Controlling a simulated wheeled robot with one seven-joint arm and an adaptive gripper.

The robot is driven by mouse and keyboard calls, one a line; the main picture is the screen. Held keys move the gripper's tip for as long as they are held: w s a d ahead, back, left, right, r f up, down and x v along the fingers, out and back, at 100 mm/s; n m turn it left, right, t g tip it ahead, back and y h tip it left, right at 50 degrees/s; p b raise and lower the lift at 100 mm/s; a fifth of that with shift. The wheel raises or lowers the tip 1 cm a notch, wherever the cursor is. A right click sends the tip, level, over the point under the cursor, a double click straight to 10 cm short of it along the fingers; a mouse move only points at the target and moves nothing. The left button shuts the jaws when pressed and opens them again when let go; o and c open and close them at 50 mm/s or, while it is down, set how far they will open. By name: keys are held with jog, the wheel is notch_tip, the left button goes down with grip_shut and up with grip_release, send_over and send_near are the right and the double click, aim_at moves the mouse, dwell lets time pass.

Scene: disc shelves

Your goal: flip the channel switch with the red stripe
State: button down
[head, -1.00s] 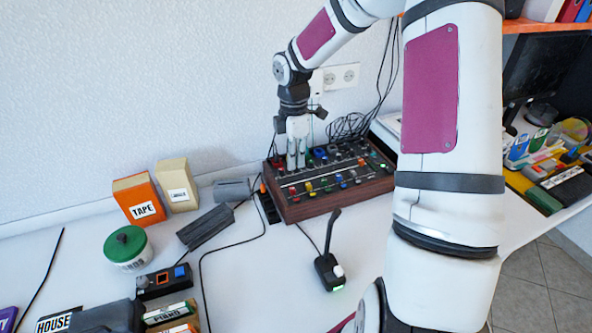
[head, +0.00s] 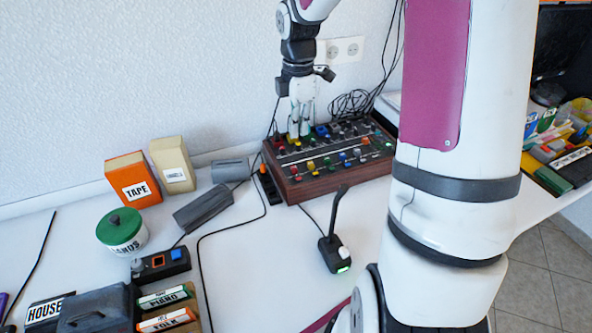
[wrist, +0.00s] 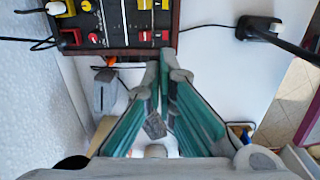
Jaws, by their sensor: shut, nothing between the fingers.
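The mixer (head: 335,182) is a dark panel with wooden sides, carrying rows of coloured knobs, sliders and small switches. It stands on the white desk against the wall. In the wrist view part of its panel (wrist: 112,30) shows at the top, with red, yellow and white controls. The red stripe is too small to make out on any one switch. My gripper (head: 299,134) is shut and empty, pointing down over the back left part of the mixer. In the wrist view the fingertips (wrist: 165,58) appear by the panel's edge; I cannot tell whether they touch anything.
A small microphone (head: 335,250) stands in front of the mixer. An orange TAPE box (head: 128,178), a beige box (head: 172,165) and a green-lidded pot (head: 121,232) stand to the left. Cables (head: 355,103) lie behind the mixer. The desk between is mostly clear.

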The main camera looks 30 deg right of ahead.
aim_at(298, 176)
jog(key=shift+f, duration=0.1)
notch_tip(298, 176, down, 14)
jog(key=shift+r+b, duration=0.25)
jog(key=shift+b, duration=0.75)
jog(key=shift+f, duration=0.15)
jog(key=shift+f, duration=0.1)
jog(key=shift+w+f, duration=0.1)
jog(key=shift+f, duration=0.15)
